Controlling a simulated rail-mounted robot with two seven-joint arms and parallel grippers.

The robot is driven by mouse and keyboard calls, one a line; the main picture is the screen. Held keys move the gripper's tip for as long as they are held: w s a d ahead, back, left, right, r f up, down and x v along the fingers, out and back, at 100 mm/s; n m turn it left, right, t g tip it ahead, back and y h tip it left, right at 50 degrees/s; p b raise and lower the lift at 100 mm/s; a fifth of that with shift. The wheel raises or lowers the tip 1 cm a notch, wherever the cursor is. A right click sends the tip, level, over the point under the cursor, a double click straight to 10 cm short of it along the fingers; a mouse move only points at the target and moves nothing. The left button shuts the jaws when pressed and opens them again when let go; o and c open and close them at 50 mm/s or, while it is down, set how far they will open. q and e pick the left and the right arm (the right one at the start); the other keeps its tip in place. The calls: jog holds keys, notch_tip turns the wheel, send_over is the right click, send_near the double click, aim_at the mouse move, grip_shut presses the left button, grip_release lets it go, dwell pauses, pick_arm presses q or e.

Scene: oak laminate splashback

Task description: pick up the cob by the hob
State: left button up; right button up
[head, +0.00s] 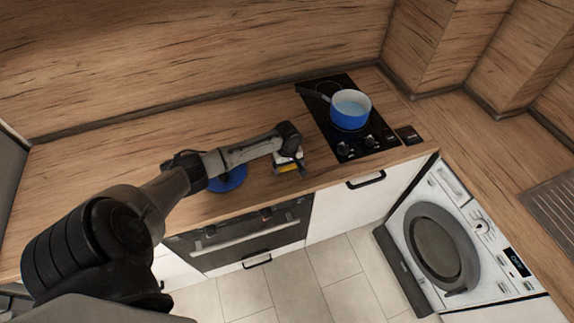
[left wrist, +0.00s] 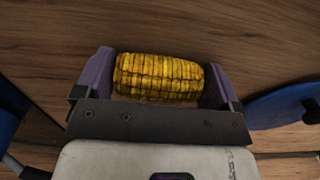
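The cob (left wrist: 160,77) is a yellow ear of corn lying on the wooden worktop. In the left wrist view it lies lengthwise between the two fingers of my left gripper (left wrist: 160,82). The fingers are spread wide, one by each end of the cob; whether they touch it is hard to tell. In the head view my left gripper (head: 289,162) is low over the worktop, left of the hob (head: 345,130), with a bit of the yellow cob (head: 289,169) showing under it. My right gripper is not in view.
A blue-and-white pot (head: 350,110) stands on the hob. A round blue thing (head: 230,180) lies on the worktop (head: 120,150) left of the gripper, partly behind my arm; its edge also shows in the left wrist view (left wrist: 285,107). The worktop's front edge is close.

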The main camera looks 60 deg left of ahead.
pick_arm(q)
jog(key=c, duration=0.5)
jog(key=shift+r, duration=0.1)
